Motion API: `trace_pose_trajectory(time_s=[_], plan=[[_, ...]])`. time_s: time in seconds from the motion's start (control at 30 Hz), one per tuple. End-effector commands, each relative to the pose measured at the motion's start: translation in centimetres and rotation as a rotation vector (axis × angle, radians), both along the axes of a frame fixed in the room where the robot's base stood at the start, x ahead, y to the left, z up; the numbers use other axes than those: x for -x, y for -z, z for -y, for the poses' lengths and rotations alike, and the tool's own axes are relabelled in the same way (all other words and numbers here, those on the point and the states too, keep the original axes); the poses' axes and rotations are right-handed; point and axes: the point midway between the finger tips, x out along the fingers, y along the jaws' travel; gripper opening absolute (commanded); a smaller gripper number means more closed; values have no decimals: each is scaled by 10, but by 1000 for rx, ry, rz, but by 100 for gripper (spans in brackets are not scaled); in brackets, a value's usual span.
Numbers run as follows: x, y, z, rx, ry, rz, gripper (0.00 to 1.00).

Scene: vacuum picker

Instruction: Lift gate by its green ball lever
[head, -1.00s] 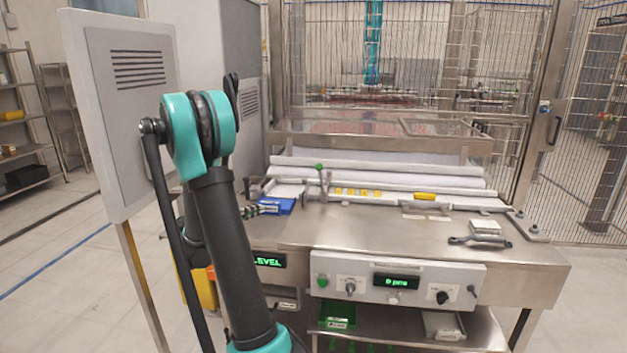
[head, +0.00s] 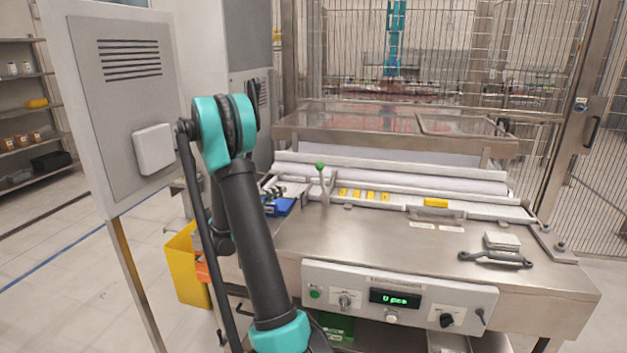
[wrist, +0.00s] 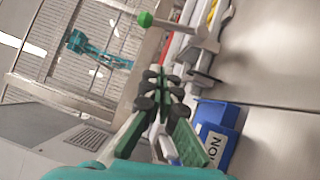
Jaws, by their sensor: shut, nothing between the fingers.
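The green ball (head: 320,166) tops a thin upright lever at the left end of the white rails on the steel bench. In the wrist view the green ball (wrist: 145,19) is at the top, on a pale stem, beyond my fingertips and apart from them. My gripper (wrist: 165,76) is shut and empty, its dark-padded fingers together. In the head view my gripper (head: 274,192) is partly hidden behind my arm, left of the lever and just above a blue box (head: 284,208). I cannot tell which part of the rails is the gate.
The blue box (wrist: 218,132) is close beside my fingers. Yellow pieces (head: 357,194) lie along the rail right of the lever. A dark-handled tool (head: 495,259) lies on the right of the bench (head: 395,240). A grey panel (head: 125,120) stands at left; a wire cage (head: 440,50) is behind.

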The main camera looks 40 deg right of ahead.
Motion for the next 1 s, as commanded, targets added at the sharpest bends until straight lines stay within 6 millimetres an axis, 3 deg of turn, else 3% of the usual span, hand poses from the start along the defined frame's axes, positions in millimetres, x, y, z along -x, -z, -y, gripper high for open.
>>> trace_pose_trajectory(time_s=[0.27,0.73,1.0], plan=[[-1,-1,15,-1,2,0,0],[-12,-10,102,0,3,-1,0],[9,-15,126,-1,1,0,0]])
